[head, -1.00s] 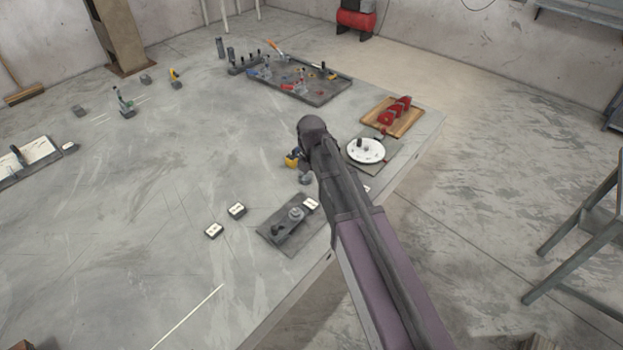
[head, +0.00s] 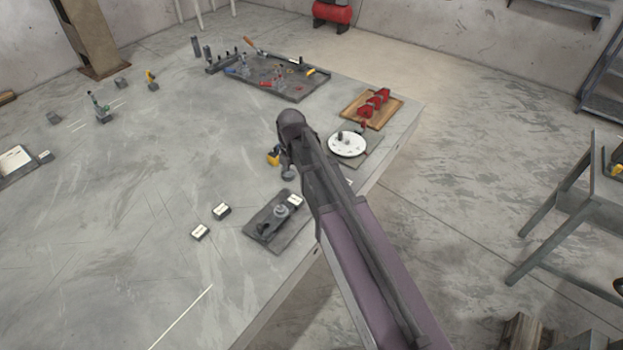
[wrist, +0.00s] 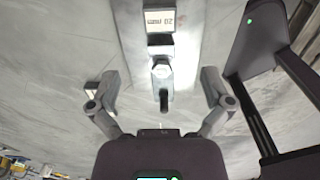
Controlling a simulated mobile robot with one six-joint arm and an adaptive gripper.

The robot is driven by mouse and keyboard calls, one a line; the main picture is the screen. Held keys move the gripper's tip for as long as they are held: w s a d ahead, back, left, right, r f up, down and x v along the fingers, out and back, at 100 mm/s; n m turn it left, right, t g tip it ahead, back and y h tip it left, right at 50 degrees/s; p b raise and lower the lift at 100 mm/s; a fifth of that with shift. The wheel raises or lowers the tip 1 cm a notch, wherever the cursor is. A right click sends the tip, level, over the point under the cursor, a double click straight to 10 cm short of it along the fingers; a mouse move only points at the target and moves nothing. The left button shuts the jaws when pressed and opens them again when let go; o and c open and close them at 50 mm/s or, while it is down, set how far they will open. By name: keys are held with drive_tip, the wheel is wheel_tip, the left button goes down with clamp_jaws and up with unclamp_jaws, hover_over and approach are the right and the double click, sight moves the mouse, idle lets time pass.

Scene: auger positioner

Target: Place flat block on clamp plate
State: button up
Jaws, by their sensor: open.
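My gripper (wrist: 160,78) is open in the wrist view, with its two fingers spread apart. Between and beyond them is a grey fitting with a dark upright handle (wrist: 163,99); no contact with the fingers shows. In the head view, my dark wrist hides the fingers. A dark flat plate (head: 262,238) with a round grey knob (head: 281,211) and a dark piece on it lies near the table's front edge; I cannot tell whether it is the clamp plate. Two small blocks with white tops (head: 222,211) (head: 200,232) lie left of it. I cannot tell which thing is the flat block.
A white disc (head: 347,145) on a grey plate and a wooden board with red pieces (head: 373,104) stand right of my wrist. A dark tray of tools (head: 300,91) is at the back. A label card (wrist: 160,20) stands beyond the fitting. The table's left middle is mostly clear.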

drive_tip(key=s+d+m, duration=0.6)
drive_tip(key=d+m, duration=0.3)
drive_tip(key=m, duration=0.5)
drive_tip(key=s+d+m, duration=0.7)
drive_tip(key=d+m, duration=0.3)
drive_tip(key=m, duration=0.4)
drive_tip(key=shift+s+d, duration=0.2)
drive_tip(key=shift+d, duration=0.05)
